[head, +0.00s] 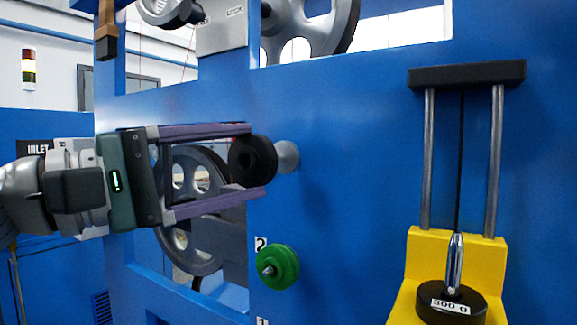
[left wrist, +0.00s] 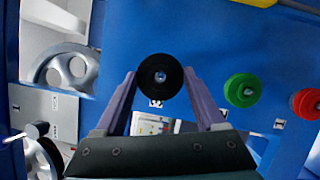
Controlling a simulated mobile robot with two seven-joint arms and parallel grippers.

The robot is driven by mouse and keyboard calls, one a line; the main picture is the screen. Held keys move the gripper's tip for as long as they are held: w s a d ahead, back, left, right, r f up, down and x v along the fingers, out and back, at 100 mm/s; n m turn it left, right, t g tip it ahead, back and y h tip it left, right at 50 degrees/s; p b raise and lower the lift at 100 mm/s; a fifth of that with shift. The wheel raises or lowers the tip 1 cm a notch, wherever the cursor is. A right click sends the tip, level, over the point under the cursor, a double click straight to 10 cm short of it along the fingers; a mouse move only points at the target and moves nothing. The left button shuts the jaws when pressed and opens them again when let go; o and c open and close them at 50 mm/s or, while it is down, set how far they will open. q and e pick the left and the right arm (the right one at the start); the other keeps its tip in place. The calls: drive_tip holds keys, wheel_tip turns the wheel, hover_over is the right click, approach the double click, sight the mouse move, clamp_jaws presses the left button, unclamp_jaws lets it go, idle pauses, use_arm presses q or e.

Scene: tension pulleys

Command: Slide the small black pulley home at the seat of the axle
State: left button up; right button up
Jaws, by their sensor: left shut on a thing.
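The small black pulley (head: 253,159) is held upright between the two purple-grey fingers of my left gripper (head: 256,160), which is shut on it. In the head view a grey flared seat of the axle (head: 287,156) stands out from the blue panel directly right of the pulley. I cannot tell whether the pulley touches it. In the left wrist view the pulley (left wrist: 160,77) sits between the fingertips (left wrist: 160,72), face on, with a small light spot at its centre hole. Most of the axle is hidden behind the pulley. My right gripper is not in view.
A green pulley (head: 280,267) sits on a peg below, by the label 2. A red pulley (left wrist: 306,102) shows at the right in the left wrist view. Large grey wheels show through panel openings.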

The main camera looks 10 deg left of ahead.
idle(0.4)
use_arm(q)
drive_tip(key=shift+w+d+b, duration=0.3)
drive_tip(key=shift+w+b, duration=0.2)
drive_tip(key=shift+w, duration=0.2)
drive_tip(key=shift+w+d+b, duration=0.25)
drive_tip(key=shift+w+b, duration=0.2)
drive_tip(key=shift+w, duration=0.25)
drive_tip(key=shift+b, duration=0.3)
idle(0.3)
drive_tip(key=shift+w+d+b, duration=0.3)
drive_tip(key=shift+w+b, duration=0.25)
drive_tip(key=shift+w, duration=0.3)
